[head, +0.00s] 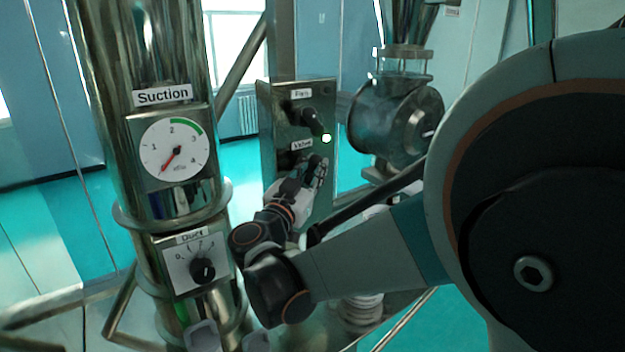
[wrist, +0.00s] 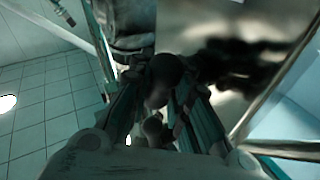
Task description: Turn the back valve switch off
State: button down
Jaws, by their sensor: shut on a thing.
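A metal control box (head: 268,125) stands upright at the middle of the head view. It carries two labels, an upper one that seems to read "Fan" and a lower one (head: 302,143) reading "Valve". The black valve switch (head: 289,158) is under the lower label, mostly hidden behind my gripper. My gripper (head: 314,166) is at the box front, shut on the valve switch. In the wrist view a dark round knob (wrist: 165,72) sits between the two fingers of my gripper (wrist: 158,100). The switch's exact angle cannot be told.
A steel pipe with a Suction gauge (head: 175,149) and a Duct dial (head: 203,270) stands left. A metal valve housing (head: 395,115) is behind right.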

jog(key=n+t+b, duration=0.1)
jog(key=b, duration=0.1)
jog(key=n+t+b, duration=0.3)
jog(key=t+b, duration=0.1)
jog(key=shift+f+y+b, duration=0.3)
jog(key=shift+r+n+t+y+b, duration=0.15)
jog(key=shift+n+t+y+b, duration=0.85)
jog(key=shift+n, duration=0.65)
jog(key=shift+r+n+t+y+b, duration=0.1)
jog(key=shift+n+t+y+b, duration=0.55)
jog(key=shift+n+t+y, duration=0.6)
jog(key=shift+n+y, duration=0.25)
jog(key=shift+n, duration=0.35)
jog(key=shift+r, duration=0.1)
jog(key=c, duration=1.8)
grip_release()
jog(key=shift+o, duration=0.2)
jog(key=v, duration=1.2)
jog(key=shift+s, duration=0.1)
